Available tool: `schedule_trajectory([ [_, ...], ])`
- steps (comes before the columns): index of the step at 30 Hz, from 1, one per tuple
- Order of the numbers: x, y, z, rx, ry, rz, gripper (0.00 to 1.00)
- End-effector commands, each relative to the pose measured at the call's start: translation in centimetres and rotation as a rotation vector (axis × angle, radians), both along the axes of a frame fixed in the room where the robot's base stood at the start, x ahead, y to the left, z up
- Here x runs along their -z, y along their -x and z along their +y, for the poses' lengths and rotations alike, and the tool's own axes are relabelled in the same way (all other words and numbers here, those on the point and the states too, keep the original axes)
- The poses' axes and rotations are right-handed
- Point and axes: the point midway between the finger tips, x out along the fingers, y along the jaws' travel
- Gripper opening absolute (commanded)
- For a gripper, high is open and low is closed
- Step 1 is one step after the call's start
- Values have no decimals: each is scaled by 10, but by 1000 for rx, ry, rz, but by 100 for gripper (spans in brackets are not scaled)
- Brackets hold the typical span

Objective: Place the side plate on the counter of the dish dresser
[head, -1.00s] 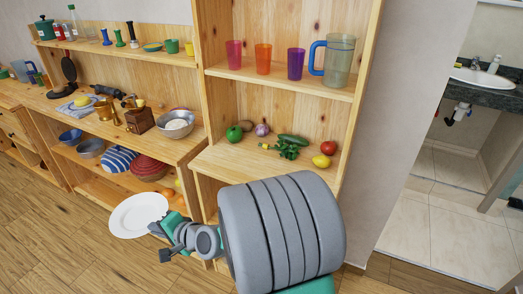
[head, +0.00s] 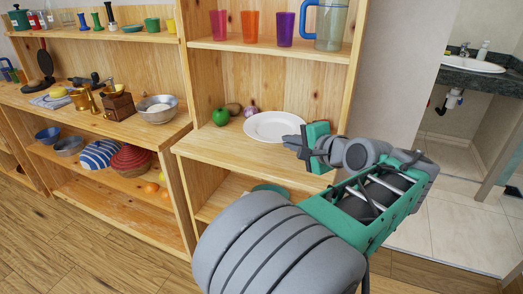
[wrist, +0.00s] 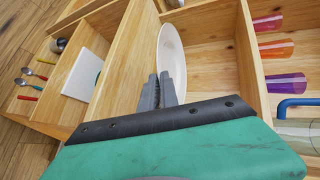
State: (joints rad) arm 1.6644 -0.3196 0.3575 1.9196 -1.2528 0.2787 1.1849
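The white side plate (head: 270,127) is in the dresser's middle opening, over the counter (head: 215,146) of the dish dresser. It also shows in the wrist view (wrist: 173,55), seen nearly edge-on. My gripper (head: 296,143) is at the plate's right rim. In the wrist view the two grey fingers (wrist: 158,82) are closed around the rim. The plate looks roughly level, close above the counter; I cannot tell whether it touches the wood. My arm and the plate hide the right part of the counter.
A green pepper (head: 220,116) and other produce lie on the counter, left of and behind the plate. The shelf above holds coloured cups (head: 250,25) and a pitcher (head: 327,25). The counter's front left is bare. A dresser upright (head: 357,70) stands right of the plate.

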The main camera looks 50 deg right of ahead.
Motion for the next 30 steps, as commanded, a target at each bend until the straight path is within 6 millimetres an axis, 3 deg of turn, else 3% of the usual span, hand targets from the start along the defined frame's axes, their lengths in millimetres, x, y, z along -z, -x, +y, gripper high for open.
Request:
schedule_trajectory([
  [4,9,-18,1,-1,-1,-2,0],
  [11,39,-85,3,-3,-2,-3,0],
  [15,70,-112,2,2,-4,-2,0],
  [24,106,-137,2,6,-4,-2,0],
  [27,124,-136,1,8,-3,-3,0],
  [30,129,-135,1,7,2,-3,0],
])
